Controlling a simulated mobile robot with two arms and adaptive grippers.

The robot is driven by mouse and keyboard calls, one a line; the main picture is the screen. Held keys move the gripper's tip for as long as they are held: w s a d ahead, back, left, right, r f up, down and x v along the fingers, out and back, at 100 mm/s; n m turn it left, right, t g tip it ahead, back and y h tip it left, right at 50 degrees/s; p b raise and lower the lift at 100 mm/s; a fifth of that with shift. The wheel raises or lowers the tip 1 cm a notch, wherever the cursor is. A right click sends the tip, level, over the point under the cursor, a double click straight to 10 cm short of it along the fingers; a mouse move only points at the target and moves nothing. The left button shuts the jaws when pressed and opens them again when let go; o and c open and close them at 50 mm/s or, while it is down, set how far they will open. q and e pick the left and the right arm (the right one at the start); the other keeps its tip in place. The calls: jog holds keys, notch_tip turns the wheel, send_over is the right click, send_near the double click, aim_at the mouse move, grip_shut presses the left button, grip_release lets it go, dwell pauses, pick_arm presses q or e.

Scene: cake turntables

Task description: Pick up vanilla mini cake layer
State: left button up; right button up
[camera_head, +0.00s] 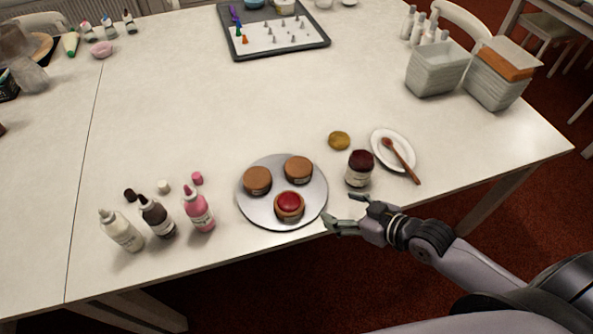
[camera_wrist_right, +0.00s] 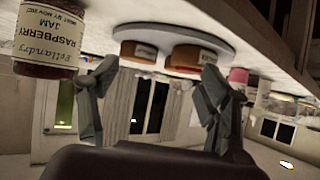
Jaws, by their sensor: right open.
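A round silver turntable (camera_head: 256,219) stands near the table's front edge and bears three mini cake layers. Two have plain brown tops, one at left (camera_head: 257,179) and one at the back right (camera_head: 298,169). The front one (camera_head: 289,206) has red jam on top. I cannot tell which is vanilla. My right gripper (camera_head: 345,212) is open and empty, just right of the turntable by the table edge. In the right wrist view, which is upside down, two layers (camera_wrist_right: 143,52) (camera_wrist_right: 188,58) show beyond the open fingers (camera_wrist_right: 160,72). My left gripper is out of view.
An open raspberry jam jar (camera_head: 359,170) stands close to my right gripper; it also shows in the wrist view (camera_wrist_right: 48,40). A gold lid (camera_head: 339,140) and a plate (camera_head: 381,138) with a spoon lie behind. Icing bottles (camera_head: 158,217) stand left. The table's middle is clear.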

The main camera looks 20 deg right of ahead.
notch_tip(320, 180, up, 3)
jog(key=w+d+t, duration=0.2)
send_near(302, 168)
jog(key=shift+y, duration=0.3)
jog(key=x, duration=0.5)
jog(key=shift+d+f, duration=0.15)
jog(key=shift+f, duration=0.15)
jog(key=x, duration=0.5)
jog(key=shift+w+r+p, duration=0.1)
jog(key=shift+w+p, duration=0.1)
jog(key=shift+p, duration=0.2)
jog(key=shift+s, duration=0.1)
jog(key=shift+c, duration=0.3)
jog(key=c, duration=0.7)
